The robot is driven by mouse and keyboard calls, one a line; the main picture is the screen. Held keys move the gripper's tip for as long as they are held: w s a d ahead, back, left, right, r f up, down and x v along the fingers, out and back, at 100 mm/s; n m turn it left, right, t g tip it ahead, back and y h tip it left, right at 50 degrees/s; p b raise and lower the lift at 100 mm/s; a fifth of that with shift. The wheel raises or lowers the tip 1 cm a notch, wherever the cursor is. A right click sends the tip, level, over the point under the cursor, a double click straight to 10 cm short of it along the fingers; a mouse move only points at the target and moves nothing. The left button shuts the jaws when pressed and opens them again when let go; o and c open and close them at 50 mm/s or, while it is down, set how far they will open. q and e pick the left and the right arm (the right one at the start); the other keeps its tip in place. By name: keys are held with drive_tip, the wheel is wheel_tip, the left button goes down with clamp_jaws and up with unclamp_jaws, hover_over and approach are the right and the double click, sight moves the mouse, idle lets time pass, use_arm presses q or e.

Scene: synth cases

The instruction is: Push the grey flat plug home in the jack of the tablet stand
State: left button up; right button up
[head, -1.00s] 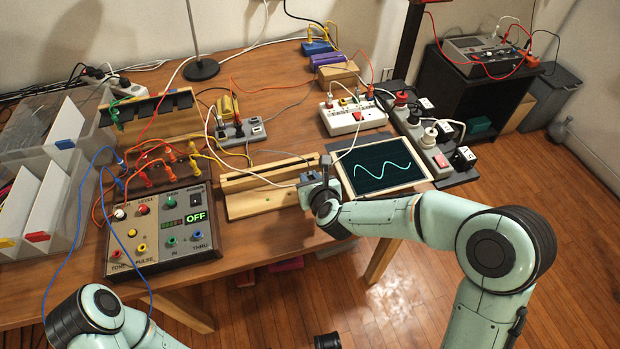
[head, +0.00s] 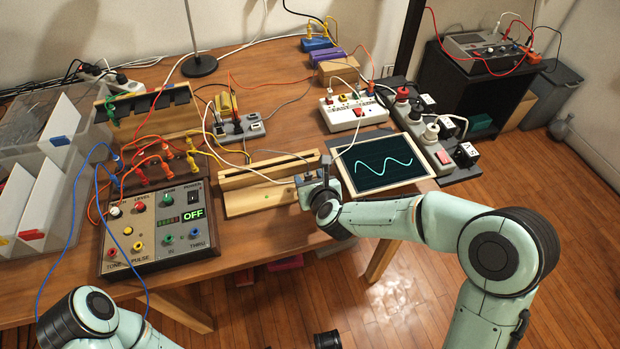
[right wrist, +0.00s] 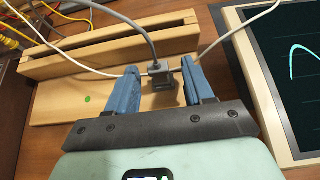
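The wooden tablet stand (head: 242,196) lies on the table and also fills the upper left of the right wrist view (right wrist: 60,103). My right gripper (head: 308,182) is at the stand's right end. In the right wrist view its blue fingers (right wrist: 162,88) stand apart, one on each side of a grey plug (right wrist: 162,79) with a grey cable running up from it. Slim gaps show between plug and fingers. The jack is hidden, and how deep the plug sits cannot be told. My left gripper is out of view.
A framed tablet (head: 384,165) with a wave trace lies right of the stand. A panel box (head: 160,228) marked OFF stands to the left. White cables (right wrist: 95,68) cross the stand by the plug. A white power strip (head: 353,112) sits behind. Floor is clear at right.

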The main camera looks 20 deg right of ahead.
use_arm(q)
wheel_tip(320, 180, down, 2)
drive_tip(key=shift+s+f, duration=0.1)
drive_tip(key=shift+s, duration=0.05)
use_arm(e)
drive_tip(key=shift+f, duration=0.35)
drive_tip(key=shift+s+r, duration=0.4)
drive_tip(key=shift+s, duration=0.05)
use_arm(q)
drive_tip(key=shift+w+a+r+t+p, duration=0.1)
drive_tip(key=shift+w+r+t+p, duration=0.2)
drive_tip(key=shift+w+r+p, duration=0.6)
use_arm(e)
drive_tip(key=v, duration=1.2)
drive_tip(key=shift+s+r, duration=0.15)
drive_tip(key=shift+r, duration=0.1)
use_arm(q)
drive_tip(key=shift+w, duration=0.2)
